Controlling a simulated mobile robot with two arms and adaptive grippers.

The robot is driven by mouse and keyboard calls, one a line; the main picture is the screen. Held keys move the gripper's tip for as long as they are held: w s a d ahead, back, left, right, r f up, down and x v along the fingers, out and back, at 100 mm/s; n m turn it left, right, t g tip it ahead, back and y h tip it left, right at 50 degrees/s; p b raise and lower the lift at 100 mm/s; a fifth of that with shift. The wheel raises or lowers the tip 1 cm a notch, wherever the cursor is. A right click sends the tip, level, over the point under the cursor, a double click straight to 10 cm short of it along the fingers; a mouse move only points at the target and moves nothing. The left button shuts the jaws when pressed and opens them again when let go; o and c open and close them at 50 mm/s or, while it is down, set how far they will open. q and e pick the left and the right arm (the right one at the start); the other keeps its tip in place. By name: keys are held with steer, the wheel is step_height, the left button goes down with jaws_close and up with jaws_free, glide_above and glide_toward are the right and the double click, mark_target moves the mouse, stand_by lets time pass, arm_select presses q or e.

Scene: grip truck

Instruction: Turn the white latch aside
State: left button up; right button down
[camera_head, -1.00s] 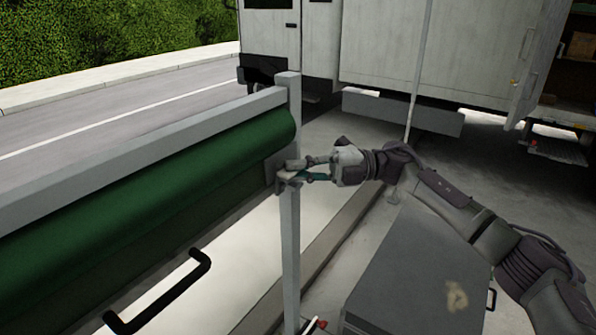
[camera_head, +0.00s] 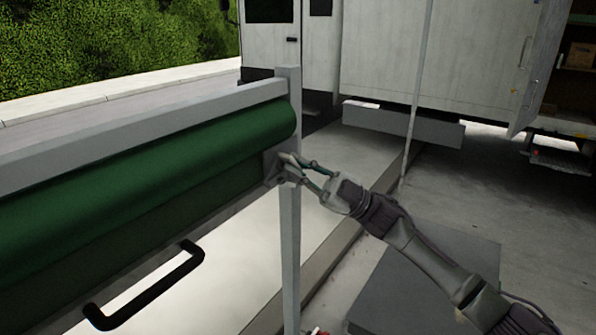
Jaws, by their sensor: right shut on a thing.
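The white latch (camera_head: 290,159) is a small pale piece on the grey post (camera_head: 290,230), beside the right end of the green roll (camera_head: 150,185). It is mostly covered by my right gripper (camera_head: 293,168). My right gripper comes in from the lower right, and its fingers are shut on the latch at the post. The latch's exact angle is hard to tell at this size. My left gripper is not in view.
A black handle (camera_head: 150,290) sticks out below the roll. A grey box (camera_head: 430,275) stands on the ground under my right arm. A white truck (camera_head: 390,50) is parked behind, with a thin pole (camera_head: 416,110) in front of it.

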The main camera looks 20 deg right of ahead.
steer(key=m+t, duration=0.3)
steer(key=m+t+h, duration=0.1)
steer(key=m+t, duration=0.2)
steer(key=m, duration=0.1)
steer(key=shift+s+a+f, duration=0.1)
steer(key=shift+a+f, duration=0.05)
steer(key=shift+a, duration=0.05)
steer(key=shift+m+t+h+p, duration=0.3)
steer(key=shift+m+t+h, duration=1.2)
steer(key=shift+m, duration=0.7)
steer(key=shift+m+t+h+p, duration=0.25)
steer(key=shift+m+t+h, duration=0.85)
steer(key=shift+m+t, duration=0.9)
steer(key=shift+m+h, duration=0.4)
steer(key=shift+m, duration=0.3)
steer(key=c, duration=1.2)
jaws_free()
steer(key=shift+c, duration=0.2)
steer(key=shift+s, duration=0.1)
steer(key=v, duration=1.2)
steer(key=shift+a, duration=0.1)
